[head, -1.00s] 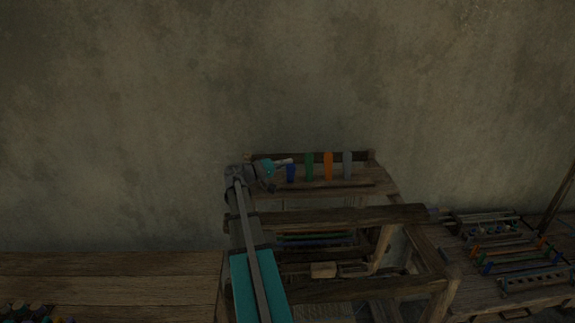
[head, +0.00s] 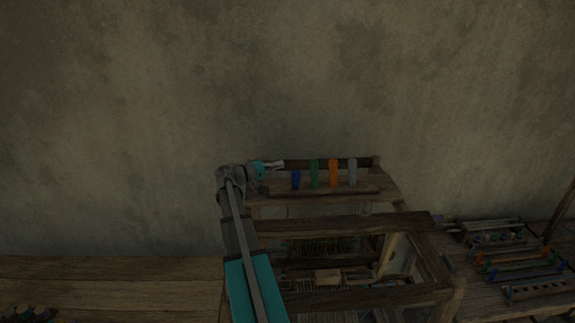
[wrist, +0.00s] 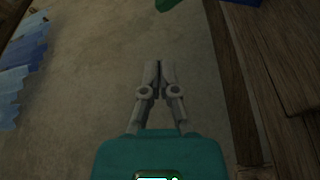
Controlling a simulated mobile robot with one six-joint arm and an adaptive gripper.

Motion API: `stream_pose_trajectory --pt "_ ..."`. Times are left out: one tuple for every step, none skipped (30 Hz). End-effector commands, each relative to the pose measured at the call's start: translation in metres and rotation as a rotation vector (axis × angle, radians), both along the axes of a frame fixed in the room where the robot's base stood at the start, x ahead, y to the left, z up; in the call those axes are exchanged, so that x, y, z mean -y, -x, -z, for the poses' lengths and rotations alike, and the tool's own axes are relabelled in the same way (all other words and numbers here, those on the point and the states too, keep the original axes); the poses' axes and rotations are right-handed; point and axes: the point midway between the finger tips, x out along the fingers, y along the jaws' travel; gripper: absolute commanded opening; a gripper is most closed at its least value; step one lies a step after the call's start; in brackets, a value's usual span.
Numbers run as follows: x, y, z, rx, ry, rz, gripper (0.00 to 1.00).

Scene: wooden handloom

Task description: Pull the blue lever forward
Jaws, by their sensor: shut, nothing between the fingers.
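The blue lever (head: 295,181) stands at the left end of a row of levers on the loom's upper shelf. Its top sits lower than the other levers' tops. My gripper (head: 281,164) is shut and empty, just above and left of the blue lever, apart from it in the picture. In the wrist view, my gripper (wrist: 160,66) has its fingertips together with nothing between them. A blue piece (wrist: 246,2) and a green piece (wrist: 178,4) are cut off at the top edge there; I cannot tell whether the blue one is the lever.
Green (head: 315,174), orange (head: 333,173) and grey (head: 353,172) levers stand right of the blue one. The loom's wooden beam (head: 345,221) crosses in front. A bare wall (head: 300,80) is behind. A side table (head: 520,283) with racks stands right.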

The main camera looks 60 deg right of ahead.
Motion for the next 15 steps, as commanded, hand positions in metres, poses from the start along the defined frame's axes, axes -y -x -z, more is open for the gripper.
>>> stream_pose_trajectory --pt "-0.007 -0.006 0.002 0.0 0.0 -0.003 0.0" --pt "-0.011 -0.009 0.003 0.0 0.0 -0.003 0.0" --pt "-0.015 -0.012 0.004 0.0 0.0 -0.002 0.0" --pt "-0.018 -0.014 0.004 0.0 -0.001 -0.002 0.0" --pt "-0.021 -0.017 0.005 0.0 -0.001 -0.002 0.0" --pt "-0.025 -0.02 0.005 0.0 0.0 -0.003 0.0" --pt "-0.027 -0.021 0.005 0.0 -0.001 -0.002 0.0" --pt "-0.029 -0.023 0.006 0.0 0.0 -0.002 0.0" --pt "-0.031 -0.024 0.006 0.0 0.0 -0.001 0.0" --pt "-0.033 -0.025 0.006 0.0 0.0 -0.001 0.0" --pt "-0.034 -0.026 0.006 0.0 0.0 -0.001 0.0" --pt "-0.036 -0.028 0.006 0.0 0.0 -0.001 0.0" --pt "-0.037 -0.028 0.006 0.0 0.0 -0.001 0.0" --pt "-0.037 -0.029 0.006 0.0 0.0 -0.001 0.0" --pt "-0.038 -0.029 0.006 0.0 0.0 -0.002 0.0"
